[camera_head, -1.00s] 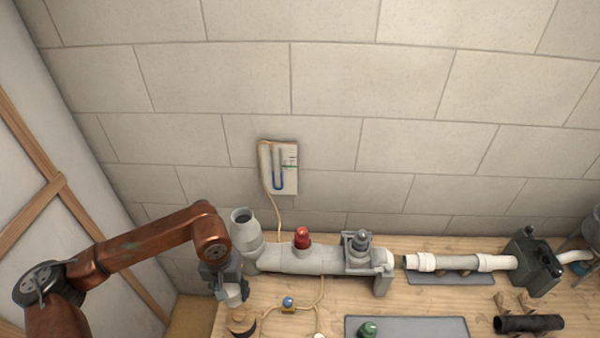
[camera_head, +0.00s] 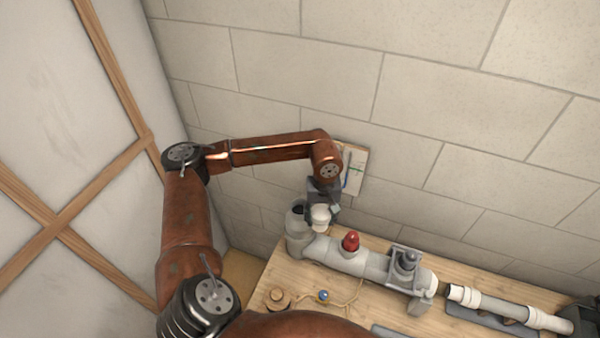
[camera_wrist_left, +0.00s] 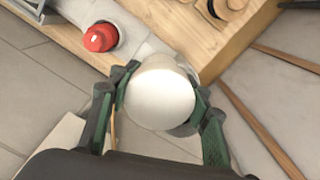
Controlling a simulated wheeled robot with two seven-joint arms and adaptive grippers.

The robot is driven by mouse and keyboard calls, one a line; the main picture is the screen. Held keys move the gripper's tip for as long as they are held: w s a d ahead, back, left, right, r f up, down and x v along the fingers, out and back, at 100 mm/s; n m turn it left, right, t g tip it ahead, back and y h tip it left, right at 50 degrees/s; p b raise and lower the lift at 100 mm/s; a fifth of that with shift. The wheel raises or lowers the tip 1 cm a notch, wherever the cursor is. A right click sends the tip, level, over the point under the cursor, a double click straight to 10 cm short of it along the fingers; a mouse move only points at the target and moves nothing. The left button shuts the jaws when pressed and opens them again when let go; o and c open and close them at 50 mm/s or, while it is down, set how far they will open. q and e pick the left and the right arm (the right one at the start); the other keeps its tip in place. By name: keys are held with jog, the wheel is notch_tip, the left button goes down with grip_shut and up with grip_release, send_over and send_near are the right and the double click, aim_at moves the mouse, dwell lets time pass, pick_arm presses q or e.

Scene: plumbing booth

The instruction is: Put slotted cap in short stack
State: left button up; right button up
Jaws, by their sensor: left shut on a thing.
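My left gripper (camera_head: 321,208) is shut on a white round cap (camera_head: 320,217). In the left wrist view the cap (camera_wrist_left: 160,97) sits between the two green-padded fingers, its smooth pale face toward the camera; no slot shows. The short stack (camera_head: 296,240) is the grey upright pipe at the left end of the grey pipe run. Its dark open mouth shows just left of the cap in the head view. The cap is beside and partly in front of the mouth, and I cannot tell the exact height gap. My right gripper is not in view.
A red plug (camera_head: 351,241) stands on the grey pipe right of the stack, and a grey valve-like fitting (camera_head: 406,262) stands farther right. A wooden round piece (camera_head: 278,299) and a blue ball (camera_head: 323,296) lie in front.

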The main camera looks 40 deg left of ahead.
pick_arm(q)
jog(key=w+a+r+n+p, duration=0.2)
jog(key=a+r+n+p, duration=0.45)
jog(key=a, duration=0.35)
pick_arm(e)
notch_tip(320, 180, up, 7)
jog(key=b, duration=0.1)
pick_arm(q)
jog(key=shift+f+b, duration=1.1)
jog(key=shift+f, duration=1.25)
jog(key=shift+f+b, duration=0.6)
jog(key=shift+f, duration=0.15)
jog(key=shift+f+b, duration=0.95)
jog(key=shift+f, duration=0.25)
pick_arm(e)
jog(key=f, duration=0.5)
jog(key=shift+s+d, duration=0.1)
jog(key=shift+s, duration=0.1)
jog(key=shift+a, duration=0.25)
pick_arm(q)
jog(key=shift+f, duration=0.1)
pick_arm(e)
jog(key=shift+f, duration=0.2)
